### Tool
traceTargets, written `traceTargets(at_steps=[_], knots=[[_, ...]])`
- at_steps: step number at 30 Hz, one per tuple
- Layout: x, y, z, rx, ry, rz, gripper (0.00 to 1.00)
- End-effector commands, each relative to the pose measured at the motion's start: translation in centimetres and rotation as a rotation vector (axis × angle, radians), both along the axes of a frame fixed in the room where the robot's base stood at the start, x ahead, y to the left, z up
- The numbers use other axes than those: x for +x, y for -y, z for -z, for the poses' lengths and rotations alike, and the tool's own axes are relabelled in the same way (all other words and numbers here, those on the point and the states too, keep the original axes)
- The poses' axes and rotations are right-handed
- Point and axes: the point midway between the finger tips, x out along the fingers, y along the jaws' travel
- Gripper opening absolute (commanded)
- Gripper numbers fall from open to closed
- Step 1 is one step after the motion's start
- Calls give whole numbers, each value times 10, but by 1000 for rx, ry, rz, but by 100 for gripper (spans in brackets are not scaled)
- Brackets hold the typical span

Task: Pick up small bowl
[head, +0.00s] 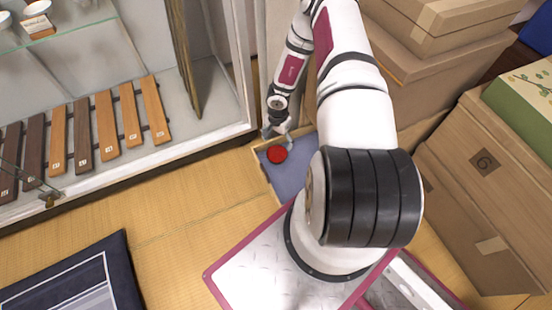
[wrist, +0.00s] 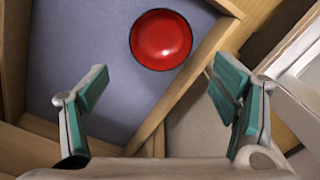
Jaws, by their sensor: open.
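The small bowl (head: 277,155) is red and round and sits on the blue-grey floor of a shallow wood-edged tray (head: 288,181). In the wrist view the bowl (wrist: 161,39) is whole and seen from above, near the tray's wooden rim (wrist: 190,82). My gripper (head: 276,130) is just beyond the bowl in the head view, apart from it. In the wrist view my gripper (wrist: 156,98) is open and empty, its teal-padded fingers spread wide with the bowl ahead of the gap between them.
A glass display case (head: 215,140) with wooden plaques stands to the left. Stacked cardboard boxes (head: 480,190) stand to the right. A dark cushion or mat (head: 122,270) lies at the lower left. Tatami floor (head: 175,220) is clear between.

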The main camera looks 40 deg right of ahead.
Motion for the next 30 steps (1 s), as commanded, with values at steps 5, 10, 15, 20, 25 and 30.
traceTargets(at_steps=[5, 10, 15, 20, 25, 30], knots=[[0, -1, 39, 0, -1, -2, 80], [0, 0, 57, -1, 0, -1, 80], [0, -1, 63, -1, 0, -2, 80], [0, -3, 74, -1, 0, -4, 80], [0, -6, 94, -1, -1, -3, 80], [0, -6, 112, 0, 0, -1, 80]])
